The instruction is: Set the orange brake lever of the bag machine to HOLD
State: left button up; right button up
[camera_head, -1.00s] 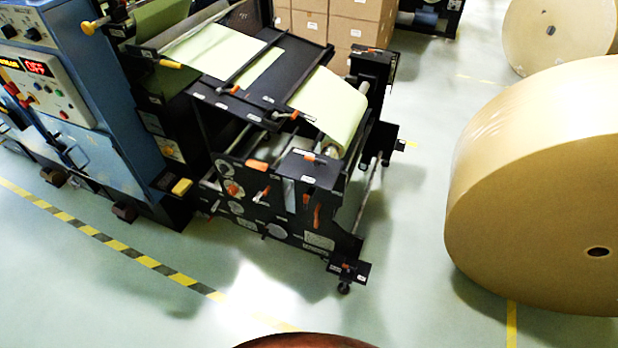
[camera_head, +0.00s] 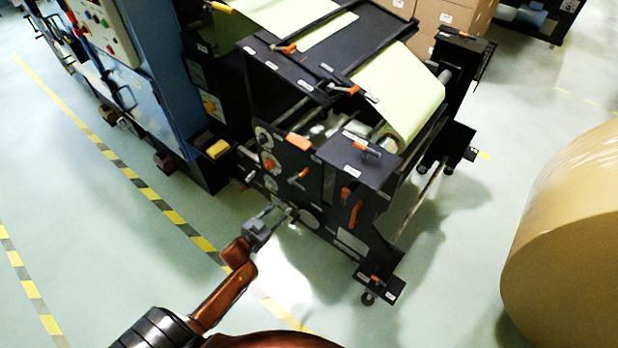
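The bag machine's black unwind frame (camera_head: 330,235) stands in the middle of the view. Its near side plate carries several orange parts. A long orange lever (camera_head: 355,213) hangs nearly upright toward the right of the plate. A shorter orange handle (camera_head: 299,175) sits tilted left of it. The labels are too small to read, so I cannot tell which is the brake lever or where HOLD is. My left gripper (camera_head: 279,212) is in front of the plate's lower left, below the shorter handle. Its fingers look apart, with nothing seen between them. My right gripper is not in view.
A large kraft roll (camera_head: 575,235) stands on the floor at the right. The blue machine cabinet (camera_head: 150,85) is at the left, with a striped floor line (camera_head: 150,195) before it. Cardboard boxes (camera_head: 450,22) are stacked behind. Open floor lies in front of the frame.

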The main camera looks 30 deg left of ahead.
aim_at(303, 173)
pick_arm(q)
jog(key=w+d+r+m+t+h+b, duration=0.1)
jog(key=w+d+r+t+b, duration=0.2)
jog(key=r, duration=0.8)
jog(key=shift+h, duration=0.4)
jog(key=w, duration=0.7)
jog(key=shift+w+a+r+b, duration=0.15)
jog(key=shift+w+a+b, duration=0.05)
jog(key=shift+w+b, duration=0.15)
jog(key=shift+w, duration=0.6)
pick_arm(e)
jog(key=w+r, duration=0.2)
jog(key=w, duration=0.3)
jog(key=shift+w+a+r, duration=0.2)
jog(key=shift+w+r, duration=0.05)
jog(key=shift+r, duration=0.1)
pick_arm(q)
jog(key=shift+r, duration=0.1)
jog(key=shift+c, duration=0.3)
jog(key=shift+d, duration=0.1)
grip_shut()
